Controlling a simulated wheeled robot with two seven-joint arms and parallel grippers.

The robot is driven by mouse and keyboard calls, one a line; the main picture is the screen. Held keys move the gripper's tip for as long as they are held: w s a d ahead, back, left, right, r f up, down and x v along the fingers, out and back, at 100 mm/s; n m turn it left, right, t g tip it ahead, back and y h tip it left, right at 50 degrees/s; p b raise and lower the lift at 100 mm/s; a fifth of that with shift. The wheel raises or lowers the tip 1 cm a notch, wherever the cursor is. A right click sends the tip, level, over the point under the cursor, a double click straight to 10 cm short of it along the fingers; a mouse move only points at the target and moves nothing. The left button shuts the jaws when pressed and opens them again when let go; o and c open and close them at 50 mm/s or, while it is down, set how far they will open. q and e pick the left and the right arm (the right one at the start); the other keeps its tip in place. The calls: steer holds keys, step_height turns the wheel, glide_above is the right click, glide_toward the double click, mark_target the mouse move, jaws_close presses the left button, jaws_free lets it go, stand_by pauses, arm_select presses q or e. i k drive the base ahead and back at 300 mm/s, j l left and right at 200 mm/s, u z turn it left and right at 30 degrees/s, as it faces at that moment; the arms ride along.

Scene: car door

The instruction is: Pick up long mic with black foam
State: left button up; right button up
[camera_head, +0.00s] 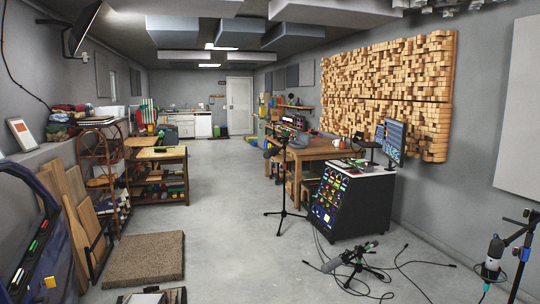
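A long mic (350,257) lies nearly level on a low dark stand on the floor, right of centre at the bottom. One end of it looks dark, like foam, but it is small in the view. A second mic (493,258) with a dark upper part hangs upright by a stand at the bottom right. A third dark mic (272,152) sits on a tall tripod stand (283,185) near the middle. I cannot tell for certain which of these is the one named. Neither of my grippers shows.
A dark blue car door (45,255) stands at the left. A brown block (145,259) lies on the floor beside leaning wooden boards (77,220). A black equipment rack (350,200) stands right of centre. Cables (408,265) trail near the low stand. The middle floor is clear.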

mark_target(270, 152)
steer(key=i, duration=4.9)
steer(key=u, duration=0.1)
